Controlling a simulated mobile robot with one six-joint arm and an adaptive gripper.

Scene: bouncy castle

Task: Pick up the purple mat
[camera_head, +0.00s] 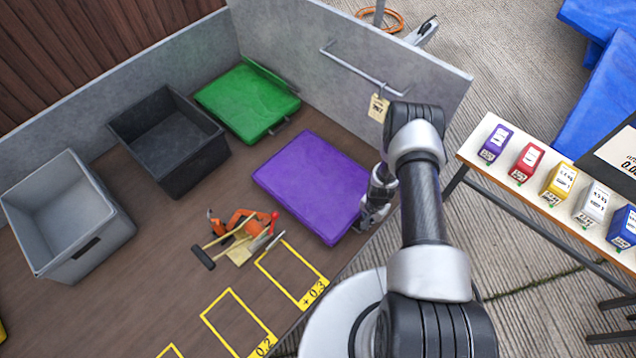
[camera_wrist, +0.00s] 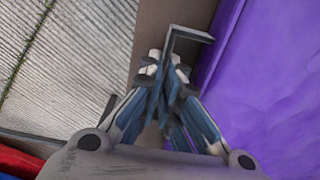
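The purple mat (camera_head: 312,186) lies flat on the brown table, with its right edge near the table's edge. It fills the right of the wrist view (camera_wrist: 265,90). A grey bar handle (camera_wrist: 188,34) sticks out from its side. My gripper (camera_head: 368,218) is low beside the mat's right edge. In the wrist view, the fingers of my gripper (camera_wrist: 165,75) are drawn together with the handle bar running between their tips. The fingers hide part of the handle.
A green mat (camera_head: 247,100) lies behind the purple one. A black crate (camera_head: 195,160) and a grey crate (camera_head: 105,240) stand left. Tools (camera_head: 240,235) lie near yellow outlines (camera_head: 290,275). A grey panel (camera_head: 350,60) borders the table. A side table holds small coloured boxes (camera_head: 527,163).

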